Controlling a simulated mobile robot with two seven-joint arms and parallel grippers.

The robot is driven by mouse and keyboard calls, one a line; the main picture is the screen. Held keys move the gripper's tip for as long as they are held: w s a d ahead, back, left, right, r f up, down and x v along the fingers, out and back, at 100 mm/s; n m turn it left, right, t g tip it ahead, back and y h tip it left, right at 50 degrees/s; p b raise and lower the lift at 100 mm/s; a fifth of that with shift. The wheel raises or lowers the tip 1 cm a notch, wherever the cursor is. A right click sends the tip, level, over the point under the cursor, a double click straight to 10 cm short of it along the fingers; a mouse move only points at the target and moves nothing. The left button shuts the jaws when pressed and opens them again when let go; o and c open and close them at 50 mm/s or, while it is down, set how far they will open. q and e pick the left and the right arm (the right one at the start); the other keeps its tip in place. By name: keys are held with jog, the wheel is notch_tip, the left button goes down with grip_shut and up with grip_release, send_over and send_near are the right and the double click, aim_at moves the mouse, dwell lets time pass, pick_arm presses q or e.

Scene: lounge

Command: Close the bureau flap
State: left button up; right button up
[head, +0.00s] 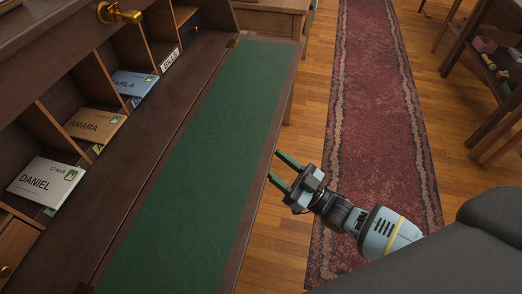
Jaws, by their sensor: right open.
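The bureau flap (205,158) is open and lies flat in front of the bureau. It has a green inlay and a dark wooden rim. The bureau's pigeonholes (88,72) stand open behind it. My right gripper (281,169) is open and empty, just off the flap's outer edge on the right. Its fingers point up and left toward that edge; I cannot tell whether they touch it. My left gripper is not in view.
The pigeonholes hold envelopes (47,182) marked with names. A brass handle (119,13) shows at the top. A red rug (378,130) lies on the wooden floor to the right. A shelf with small items (485,45) stands at the upper right.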

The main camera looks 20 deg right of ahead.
aim_at(261, 153)
jog(key=shift+x, duration=2.8)
jog(key=shift+c, duration=0.2)
grip_shut()
